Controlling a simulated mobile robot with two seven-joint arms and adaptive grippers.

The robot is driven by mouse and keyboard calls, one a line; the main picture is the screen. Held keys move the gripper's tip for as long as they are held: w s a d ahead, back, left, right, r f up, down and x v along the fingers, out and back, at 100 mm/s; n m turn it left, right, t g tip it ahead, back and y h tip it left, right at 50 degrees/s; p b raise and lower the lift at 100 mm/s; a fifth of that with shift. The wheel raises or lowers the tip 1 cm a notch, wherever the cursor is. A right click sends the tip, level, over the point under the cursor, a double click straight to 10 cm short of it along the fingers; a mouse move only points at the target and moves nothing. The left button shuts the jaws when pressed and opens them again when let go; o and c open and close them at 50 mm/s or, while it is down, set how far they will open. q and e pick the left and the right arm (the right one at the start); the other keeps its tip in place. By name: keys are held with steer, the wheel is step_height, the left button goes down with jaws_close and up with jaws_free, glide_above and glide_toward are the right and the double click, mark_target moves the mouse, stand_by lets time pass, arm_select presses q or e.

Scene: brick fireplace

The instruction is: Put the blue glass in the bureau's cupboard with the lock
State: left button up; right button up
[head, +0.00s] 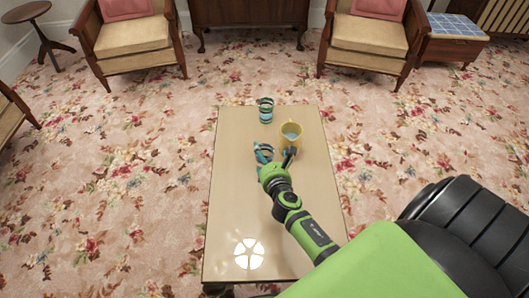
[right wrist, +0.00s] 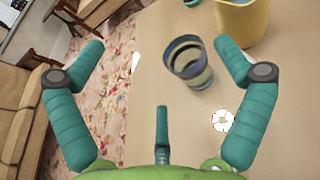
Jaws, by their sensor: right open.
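A glass with a blue rim and banded sides (right wrist: 187,62) stands on the low table (head: 240,190); in the head view this glass (head: 265,151) is partly covered by my right gripper. My right gripper (head: 275,156) is open, its teal fingers spread, with the glass ahead of and between them, not gripped. A second blue-green glass (head: 266,110) stands at the table's far end, and only its base edge shows in the right wrist view. The cupboard with the lock cannot be made out. My left gripper is out of view.
A yellow mug (head: 291,136) stands close to the right of the nearer glass. A dark wooden cabinet on curved legs (head: 248,12) stands at the back, cut off at the top. Armchairs (head: 136,36) (head: 368,38) flank it. Open carpet lies around the table.

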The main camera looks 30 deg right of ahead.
step_height(320, 180, down, 9)
steer(key=b, duration=0.7)
steer(key=shift+f, duration=0.1)
steer(key=shift+w, duration=0.15)
steer(key=b+x, duration=0.1)
steer(key=x, duration=0.5)
steer(key=shift+w+d+b, duration=0.1)
steer(key=shift+w+b, duration=0.05)
steer(key=shift+b, duration=0.15)
steer(key=shift+w+d, duration=0.1)
steer(key=shift+w, duration=0.2)
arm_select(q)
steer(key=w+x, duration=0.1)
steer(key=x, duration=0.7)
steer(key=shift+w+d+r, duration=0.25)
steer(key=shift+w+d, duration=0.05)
arm_select(e)
steer(key=shift+c, duration=0.4)
steer(key=shift+s, duration=0.1)
steer(key=c, duration=1.1)
steer(key=shift+c, duration=0.6)
